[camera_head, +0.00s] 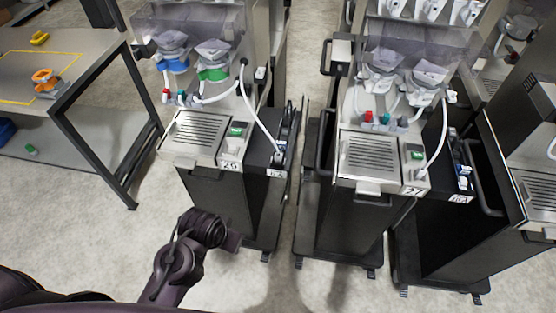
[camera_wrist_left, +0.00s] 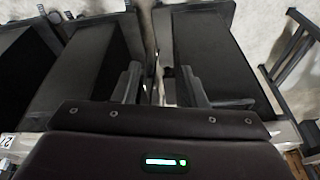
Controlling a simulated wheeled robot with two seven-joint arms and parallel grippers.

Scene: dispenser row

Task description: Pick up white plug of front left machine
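A white tube (camera_head: 256,112) runs from the machine's right side down to the black side unit. My left gripper (camera_head: 232,242) is in front of and below this machine, apart from it. In the left wrist view its two fingers (camera_wrist_left: 160,88) stand apart with nothing between them. My right gripper is not visible.
A second machine (camera_head: 372,155), labelled 27, stands to the right across a narrow gap. A table (camera_head: 95,48) with a yellow outline and an orange object (camera_head: 45,80) is at left. Floor is clear between table and machine. More machines stand behind and at far right.

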